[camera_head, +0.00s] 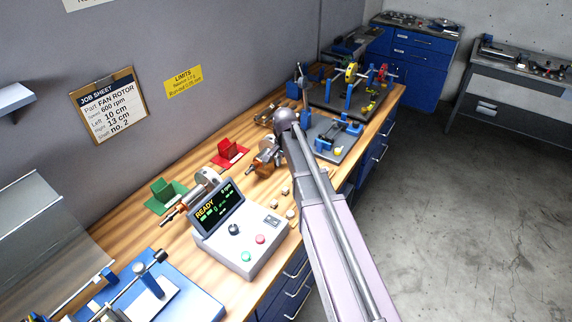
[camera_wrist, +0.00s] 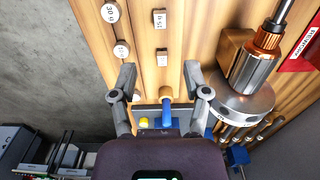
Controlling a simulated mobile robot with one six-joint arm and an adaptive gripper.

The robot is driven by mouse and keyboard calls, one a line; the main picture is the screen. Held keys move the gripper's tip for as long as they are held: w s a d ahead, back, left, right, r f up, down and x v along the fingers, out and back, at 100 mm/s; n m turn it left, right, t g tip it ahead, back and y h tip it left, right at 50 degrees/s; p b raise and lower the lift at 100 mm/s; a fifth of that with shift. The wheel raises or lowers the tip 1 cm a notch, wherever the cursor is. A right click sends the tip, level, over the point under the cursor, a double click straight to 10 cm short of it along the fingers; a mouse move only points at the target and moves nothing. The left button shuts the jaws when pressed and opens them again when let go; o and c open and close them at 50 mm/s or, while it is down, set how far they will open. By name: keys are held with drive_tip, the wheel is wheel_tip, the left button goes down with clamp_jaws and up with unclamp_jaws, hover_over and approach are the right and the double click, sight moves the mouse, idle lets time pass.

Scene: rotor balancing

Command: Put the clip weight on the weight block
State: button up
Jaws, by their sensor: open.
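My gripper (camera_wrist: 160,76) is open, with its two grey fingers apart over the wooden bench and nothing visibly held between them. Small pale rectangular pieces, one marked 15 g (camera_wrist: 160,18) and one nearer (camera_wrist: 162,57), lie ahead of the fingers in the wrist view. Round pale weights (camera_wrist: 110,12) (camera_wrist: 121,49) lie to their left. I cannot tell which piece is the clip weight. A row of small silver pieces (camera_wrist: 245,133) shows at lower right; I cannot tell whether it is the weight block. My arm hides the gripper in the head view.
A silver-and-copper rotor (camera_wrist: 242,80) lies close right of my right finger. The READY console (camera_head: 240,235), red stand (camera_head: 230,150) and green stand (camera_head: 165,195) occupy the bench. Floor is clear at right.

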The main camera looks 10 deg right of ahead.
drive_tip(key=s+n, duration=0.9)
drive_tip(key=s, duration=1.2)
drive_tip(key=shift+s+d, duration=0.15)
drive_tip(key=shift+d, duration=0.1)
